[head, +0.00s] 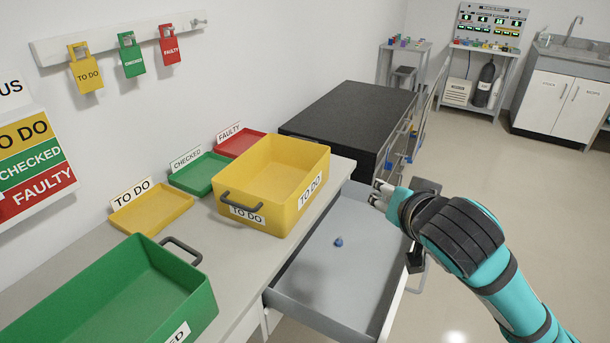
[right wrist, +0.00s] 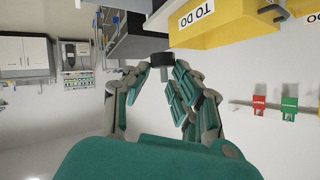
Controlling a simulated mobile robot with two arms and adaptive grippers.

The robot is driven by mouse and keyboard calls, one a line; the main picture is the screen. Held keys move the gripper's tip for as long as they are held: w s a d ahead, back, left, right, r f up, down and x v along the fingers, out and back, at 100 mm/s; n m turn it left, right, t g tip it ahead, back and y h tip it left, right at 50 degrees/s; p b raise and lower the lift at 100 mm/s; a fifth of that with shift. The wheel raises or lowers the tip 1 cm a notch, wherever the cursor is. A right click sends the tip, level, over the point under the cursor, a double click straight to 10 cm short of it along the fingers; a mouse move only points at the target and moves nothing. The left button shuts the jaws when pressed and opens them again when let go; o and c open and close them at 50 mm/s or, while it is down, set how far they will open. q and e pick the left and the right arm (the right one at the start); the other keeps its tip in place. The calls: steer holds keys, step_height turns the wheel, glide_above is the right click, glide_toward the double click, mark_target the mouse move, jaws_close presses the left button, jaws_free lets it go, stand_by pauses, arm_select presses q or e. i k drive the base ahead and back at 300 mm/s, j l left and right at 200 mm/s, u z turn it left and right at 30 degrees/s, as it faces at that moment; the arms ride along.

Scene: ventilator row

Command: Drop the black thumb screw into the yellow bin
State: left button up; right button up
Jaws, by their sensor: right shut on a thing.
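My right gripper (head: 382,192) reaches in from the right, above the far right part of the open grey drawer. In the right wrist view its fingers (right wrist: 162,72) are closed in on a small dark piece with a paler stem, which looks like the black thumb screw (right wrist: 162,59). The screw is hard to make out in the head view. The large yellow bin (head: 282,221), labelled TO DO, stands open on the counter, left of my gripper and apart from it. It also shows in the right wrist view (right wrist: 235,34). My left gripper is out of view.
The drawer (head: 325,275) holds a small blue piece (head: 338,241). A green bin (head: 110,290) stands nearer on the counter. Yellow (head: 152,210), green (head: 199,174) and red (head: 240,143) trays lie along the wall. A black-topped unit (head: 350,115) stands beyond the counter.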

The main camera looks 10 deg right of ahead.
mark_target(276, 181)
steer(key=i+l+u, duration=0.15)
steer(key=l+u, duration=0.15)
steer(key=l, duration=0.15)
steer(key=i+l+u, duration=0.1)
steer(key=l+u, duration=0.15)
steer(key=l, duration=0.2)
steer(key=i+l+u, duration=0.1)
steer(key=l+u, duration=0.2)
steer(key=l, duration=0.2)
steer(key=u, duration=0.35)
